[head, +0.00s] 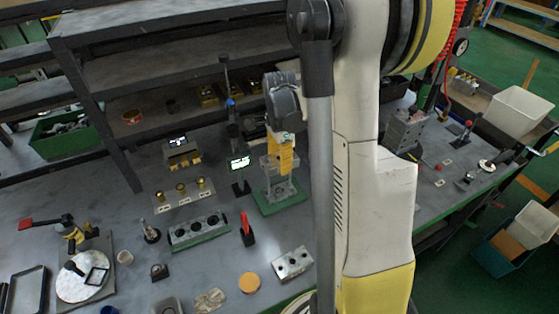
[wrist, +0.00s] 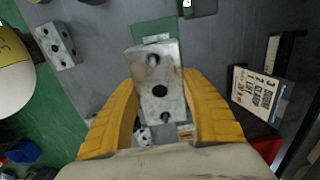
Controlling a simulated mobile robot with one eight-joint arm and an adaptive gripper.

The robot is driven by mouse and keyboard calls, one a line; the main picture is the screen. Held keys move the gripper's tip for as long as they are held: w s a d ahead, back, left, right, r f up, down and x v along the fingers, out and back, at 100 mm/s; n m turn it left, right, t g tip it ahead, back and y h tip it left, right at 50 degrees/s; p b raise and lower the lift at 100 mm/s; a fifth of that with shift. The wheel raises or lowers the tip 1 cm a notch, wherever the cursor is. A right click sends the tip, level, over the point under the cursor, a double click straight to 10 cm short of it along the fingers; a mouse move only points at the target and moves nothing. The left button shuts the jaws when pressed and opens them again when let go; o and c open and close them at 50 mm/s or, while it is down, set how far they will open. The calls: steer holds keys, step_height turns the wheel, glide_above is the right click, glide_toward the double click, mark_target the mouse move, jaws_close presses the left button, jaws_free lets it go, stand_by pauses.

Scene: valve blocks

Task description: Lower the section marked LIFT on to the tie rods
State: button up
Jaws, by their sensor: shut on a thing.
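My gripper (head: 283,160) is shut on a grey metal section (wrist: 158,85), with its yellow fingers on both sides in the wrist view (wrist: 160,118). A dark bore shows in the middle of the section's face, with rod-like round features above and below it. I cannot tell whether these are tie rod ends standing in the holes. In the head view the gripper is over a green base (head: 282,200) with grey metal parts on it. The green base also shows beyond the section in the wrist view (wrist: 150,29). The LIFT mark is not readable on the section, and the seating gap is hidden.
A grey block with holes (head: 293,262) lies at the front, near an orange disc (head: 249,282). A long bored block (head: 198,231) and a red-handled tool (head: 247,232) stand left. A lit display (head: 240,162) is close beside the gripper. A printed card (wrist: 260,93) stands right in the wrist view.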

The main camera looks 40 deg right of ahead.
mark_target(279, 158)
steer(key=shift+f+b, duration=3.45)
steer(key=shift+f, duration=0.85)
steer(key=o, duration=1.4)
steer(key=shift+o, duration=0.2)
step_height(279, 158, up, 12)
steer(key=shift+r, duration=0.1)
